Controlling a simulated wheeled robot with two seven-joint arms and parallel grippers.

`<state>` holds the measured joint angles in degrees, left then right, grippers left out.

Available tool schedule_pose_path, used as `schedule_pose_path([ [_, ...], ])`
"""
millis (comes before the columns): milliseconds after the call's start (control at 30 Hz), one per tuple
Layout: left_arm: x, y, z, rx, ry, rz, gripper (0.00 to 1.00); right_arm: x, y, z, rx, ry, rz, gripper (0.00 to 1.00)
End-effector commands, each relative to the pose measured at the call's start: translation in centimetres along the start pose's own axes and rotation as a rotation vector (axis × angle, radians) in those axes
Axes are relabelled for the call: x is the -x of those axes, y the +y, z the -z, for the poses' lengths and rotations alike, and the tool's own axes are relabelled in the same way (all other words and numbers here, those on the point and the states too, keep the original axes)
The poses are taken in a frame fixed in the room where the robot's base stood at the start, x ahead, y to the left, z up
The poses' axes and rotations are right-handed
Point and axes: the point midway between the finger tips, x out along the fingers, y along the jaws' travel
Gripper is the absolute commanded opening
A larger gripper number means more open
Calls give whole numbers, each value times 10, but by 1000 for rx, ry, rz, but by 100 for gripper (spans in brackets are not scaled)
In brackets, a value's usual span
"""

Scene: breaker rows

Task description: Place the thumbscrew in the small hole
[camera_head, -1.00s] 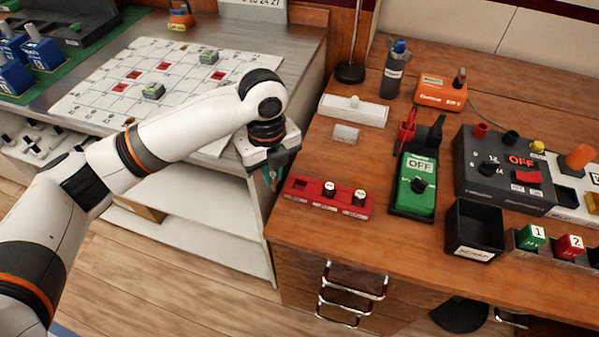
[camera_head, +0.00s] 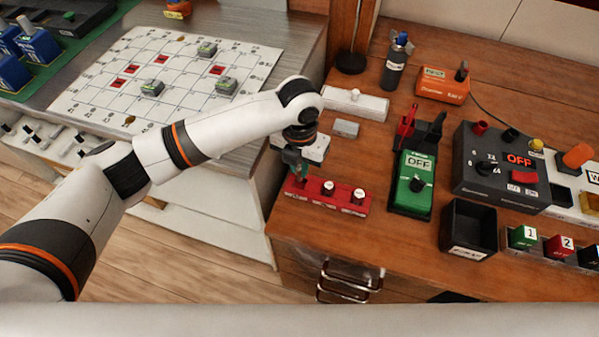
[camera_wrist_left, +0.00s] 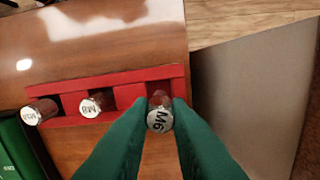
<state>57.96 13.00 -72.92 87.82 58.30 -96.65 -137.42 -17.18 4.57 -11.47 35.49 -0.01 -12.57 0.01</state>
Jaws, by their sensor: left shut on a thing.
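A silver-capped thumbscrew marked M6 (camera_wrist_left: 159,121) is between the green fingers of my left gripper (camera_wrist_left: 162,106), which is shut on it. In the head view my left gripper (camera_head: 298,174) is at the left end of the red rack (camera_head: 343,199). In the left wrist view the thumbscrew is in line with the end slot of the red rack (camera_wrist_left: 128,94). I cannot tell whether its shank is above the slot or inside it. Two other silver-capped screws stand in the rack, one marked M8 (camera_wrist_left: 96,104). My right gripper is not in view.
Right of the rack stand a green meter (camera_head: 413,188) reading OFF and an empty black bin (camera_head: 470,228). Behind are a small grey block (camera_head: 346,128) and a white bar (camera_head: 356,103). The desk in front of the rack is clear up to its edge.

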Motion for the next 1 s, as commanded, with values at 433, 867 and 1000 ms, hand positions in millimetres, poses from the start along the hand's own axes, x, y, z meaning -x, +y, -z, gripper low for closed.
schedule_pose_path([
  [433,-38,0,0,0,0,0,0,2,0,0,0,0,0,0],
  [867,-40,0,0,1,0,0,38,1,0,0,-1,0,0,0],
  [1000,-40,0,0,1,0,0,38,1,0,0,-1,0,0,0],
])
